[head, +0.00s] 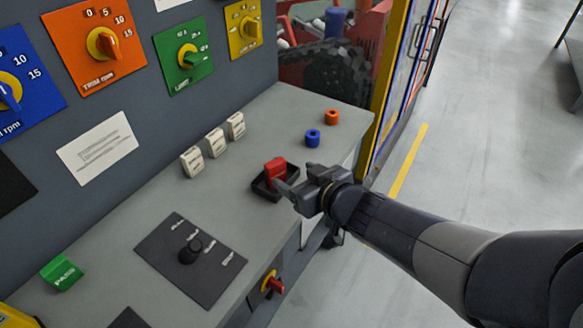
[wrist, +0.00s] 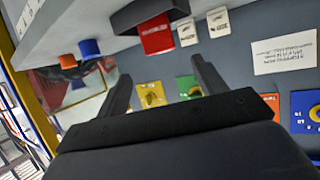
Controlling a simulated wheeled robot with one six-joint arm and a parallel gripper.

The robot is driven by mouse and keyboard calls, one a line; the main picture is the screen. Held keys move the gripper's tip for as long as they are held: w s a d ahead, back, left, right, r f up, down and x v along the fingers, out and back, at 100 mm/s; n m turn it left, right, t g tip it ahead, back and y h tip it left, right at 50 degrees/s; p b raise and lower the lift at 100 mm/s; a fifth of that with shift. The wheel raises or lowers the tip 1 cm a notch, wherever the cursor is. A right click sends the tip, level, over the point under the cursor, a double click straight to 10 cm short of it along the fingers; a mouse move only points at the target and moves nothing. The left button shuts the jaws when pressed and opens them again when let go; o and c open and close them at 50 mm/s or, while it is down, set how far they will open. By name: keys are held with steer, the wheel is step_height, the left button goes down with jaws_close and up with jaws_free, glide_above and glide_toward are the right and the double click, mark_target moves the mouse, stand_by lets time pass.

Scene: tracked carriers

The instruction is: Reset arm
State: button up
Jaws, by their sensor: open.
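My arm reaches in from the right of the head view, and my gripper (head: 296,186) hangs over the right front part of the grey console top (head: 232,171). Its two fingers are spread with nothing between them, as the wrist view (wrist: 163,84) also shows. A red block (head: 275,169) sits in a small black tray (head: 260,188) just beside the fingertips. In the wrist view the red block (wrist: 156,36) lies beyond the fingers, apart from them, as far as I can tell.
A blue ring (head: 312,138) and an orange ring (head: 332,117) stand behind the gripper. Several white labelled blocks (head: 215,143) line the panel's foot. A black plate with a knob (head: 189,251) lies nearer left. Dial plates (head: 93,45) cover the upright panel. Open floor (head: 470,150) lies right.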

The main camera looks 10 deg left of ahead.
mark_target(271, 163)
stand_by(0.3)
steer(key=b+x, duration=0.4)
steer(key=x, duration=0.8)
steer(key=shift+f, duration=0.2)
step_height(271, 163, up, 3)
steer(key=shift+f+p, duration=0.15)
steer(key=shift+p, duration=0.7)
steer(key=shift+r+p, duration=0.35)
steer(key=shift+r, duration=0.3)
